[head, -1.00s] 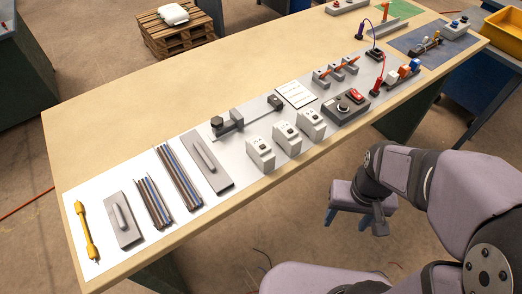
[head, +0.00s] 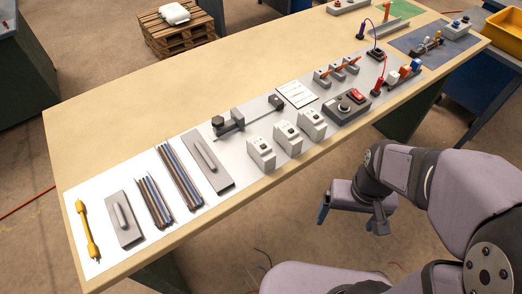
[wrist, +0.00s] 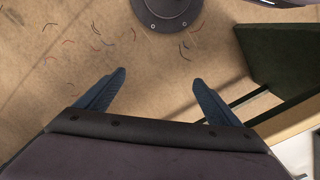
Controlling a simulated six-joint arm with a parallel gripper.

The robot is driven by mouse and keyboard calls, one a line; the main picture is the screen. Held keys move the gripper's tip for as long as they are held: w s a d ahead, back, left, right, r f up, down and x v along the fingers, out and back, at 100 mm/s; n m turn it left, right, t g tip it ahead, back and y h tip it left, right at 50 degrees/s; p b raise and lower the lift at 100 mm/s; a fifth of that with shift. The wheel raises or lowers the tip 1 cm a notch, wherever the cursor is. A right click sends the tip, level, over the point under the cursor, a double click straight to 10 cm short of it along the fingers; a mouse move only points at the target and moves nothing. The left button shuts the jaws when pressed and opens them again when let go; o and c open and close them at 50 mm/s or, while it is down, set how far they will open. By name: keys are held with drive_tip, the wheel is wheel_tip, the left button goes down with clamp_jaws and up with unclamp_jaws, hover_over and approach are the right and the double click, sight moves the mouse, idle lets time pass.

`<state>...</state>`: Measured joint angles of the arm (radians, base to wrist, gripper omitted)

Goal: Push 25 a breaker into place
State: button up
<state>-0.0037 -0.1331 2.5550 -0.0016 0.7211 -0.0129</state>
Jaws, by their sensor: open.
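Three white breakers stand in a slanting row on the light mat in the head view: a left one (head: 261,153), a middle one (head: 287,138) and a right one (head: 311,123). Their ratings are too small to read, so I cannot tell which is the 25 A one. A grey rail with dark clamps (head: 245,118) lies just behind them. My gripper is off the table's front edge, right of and nearer than the breakers. In the wrist view my gripper (wrist: 159,80) is open, with two blue fingers apart and nothing between them but floor.
A grey box with a red switch (head: 348,105) stands right of the breakers. Grey plates (head: 208,163), wire bundles (head: 154,200) and a yellow tool (head: 87,232) lie to the left. The table's rear strip (head: 190,95) is bare. Wire scraps lie on the floor.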

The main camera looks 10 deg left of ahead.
drive_tip(key=w+a+r+n+p, duration=0.4)
drive_tip(key=r+n+p, duration=0.1)
drive_tip(key=r+n, duration=0.15)
wheel_tip(320, 180, up, 8)
drive_tip(key=n+p, duration=0.8)
drive_tip(key=n, duration=1.2)
hover_over(261, 144)
drive_tip(key=shift+s+d, duration=0.15)
drive_tip(key=shift+d, duration=0.15)
drive_tip(key=shift+w+a, duration=0.2)
drive_tip(key=shift+a, duration=0.2)
drive_tip(key=shift+s+d+f+p, duration=0.1)
drive_tip(key=shift+f+p, duration=0.65)
drive_tip(key=shift+f, duration=0.9)
drive_tip(key=shift+f+p, duration=0.6)
drive_tip(key=shift+f, duration=1.4)
drive_tip(key=c, duration=1.2)
